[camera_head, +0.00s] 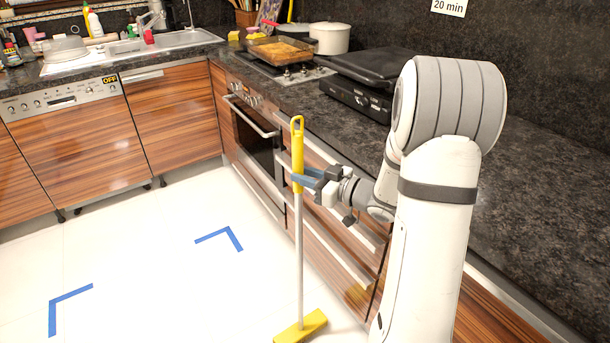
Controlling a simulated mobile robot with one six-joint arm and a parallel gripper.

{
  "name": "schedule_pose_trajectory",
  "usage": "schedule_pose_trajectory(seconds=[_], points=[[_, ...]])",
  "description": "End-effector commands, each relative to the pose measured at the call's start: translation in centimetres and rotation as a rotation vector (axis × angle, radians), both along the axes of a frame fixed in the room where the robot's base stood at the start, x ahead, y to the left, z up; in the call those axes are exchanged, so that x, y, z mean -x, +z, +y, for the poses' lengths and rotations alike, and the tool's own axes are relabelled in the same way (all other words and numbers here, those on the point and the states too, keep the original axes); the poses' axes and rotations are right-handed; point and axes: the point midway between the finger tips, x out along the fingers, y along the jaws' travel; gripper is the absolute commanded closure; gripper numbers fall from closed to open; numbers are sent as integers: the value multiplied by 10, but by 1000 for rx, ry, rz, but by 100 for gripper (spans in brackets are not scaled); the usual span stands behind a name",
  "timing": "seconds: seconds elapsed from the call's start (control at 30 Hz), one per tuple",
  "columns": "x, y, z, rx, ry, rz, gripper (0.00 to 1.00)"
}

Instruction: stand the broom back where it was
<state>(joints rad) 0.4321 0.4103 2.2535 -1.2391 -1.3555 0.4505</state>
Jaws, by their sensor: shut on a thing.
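The broom (299,235) has a yellow grip at the top, a pale grey pole and a yellow head (301,327). It stands about upright in front of the wood-grain drawers. The head is low in the picture at the floor; I cannot tell whether it touches. My gripper (299,181) is shut on the lower part of the yellow grip, reaching in from the right. The bottom edge of the picture comes close to the head.
Blue tape corners (222,238) and (68,303) mark the white floor, which is clear to the left. The oven (258,150) and drawers (335,240) stand behind the broom.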

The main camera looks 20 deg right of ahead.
Motion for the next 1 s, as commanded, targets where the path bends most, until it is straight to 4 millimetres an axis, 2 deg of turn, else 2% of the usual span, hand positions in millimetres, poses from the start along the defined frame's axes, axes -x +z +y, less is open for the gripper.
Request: schedule_pose_trajectory(seconds=[0.23,0.27,0.3,0.53,0.7,1.0], points=[[0,-5,0,-1,0,-2,100],[0,-4,0,-1,0,-2,74],[0,-3,0,-1,1,-2,71],[0,-4,1,0,1,-1,52],[0,-4,1,0,1,0,51],[0,-5,1,1,1,1,27]])
